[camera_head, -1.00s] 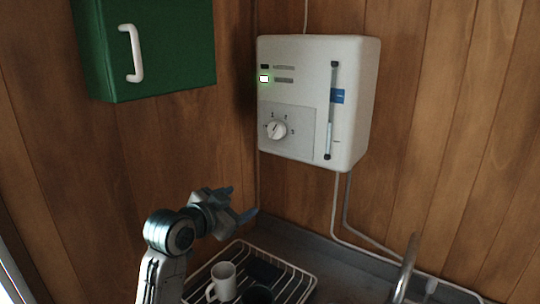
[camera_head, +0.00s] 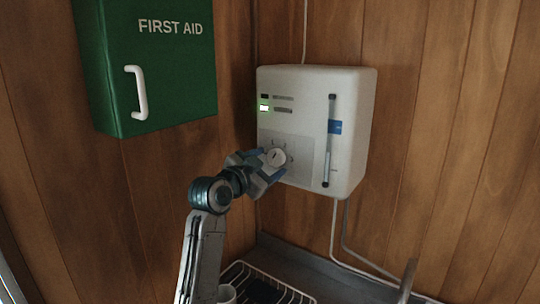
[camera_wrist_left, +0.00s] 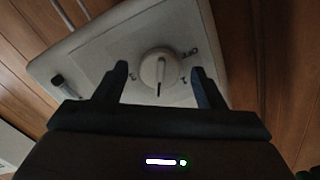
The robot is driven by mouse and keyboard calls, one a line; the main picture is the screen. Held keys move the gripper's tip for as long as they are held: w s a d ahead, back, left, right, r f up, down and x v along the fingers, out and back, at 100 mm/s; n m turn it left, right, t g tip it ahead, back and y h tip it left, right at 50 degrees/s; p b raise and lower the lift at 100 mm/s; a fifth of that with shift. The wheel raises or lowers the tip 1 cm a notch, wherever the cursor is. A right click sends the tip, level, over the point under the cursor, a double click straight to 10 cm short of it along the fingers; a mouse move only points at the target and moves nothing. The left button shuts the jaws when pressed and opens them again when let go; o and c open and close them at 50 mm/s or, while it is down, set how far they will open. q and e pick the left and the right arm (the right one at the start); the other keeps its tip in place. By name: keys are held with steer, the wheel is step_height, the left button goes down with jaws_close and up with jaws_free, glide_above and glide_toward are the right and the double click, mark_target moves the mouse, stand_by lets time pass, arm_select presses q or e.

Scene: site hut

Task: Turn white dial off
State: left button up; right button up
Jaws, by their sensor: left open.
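The white dial (camera_head: 277,157) is on the lower left of the front of a white wall unit (camera_head: 349,130). In the left wrist view the dial (camera_wrist_left: 158,68) sits between the two open fingertips (camera_wrist_left: 160,75), apart from both. A dark pointer line on it points toward the gripper. My right gripper is not in view.
A green first aid cabinet (camera_head: 162,66) with a white handle hangs at the left of the unit. Below are a wire dish rack (camera_head: 240,272) with a mug (camera_head: 227,293) and a tap (camera_head: 406,280). Pipes run down the wall under the unit.

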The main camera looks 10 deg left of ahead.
arm_select(q)
steer(key=shift+w+d, duration=0.2)
steer(key=shift+w, duration=0.45)
steer(key=c, duration=1)
steer(key=shift+o, duration=0.2)
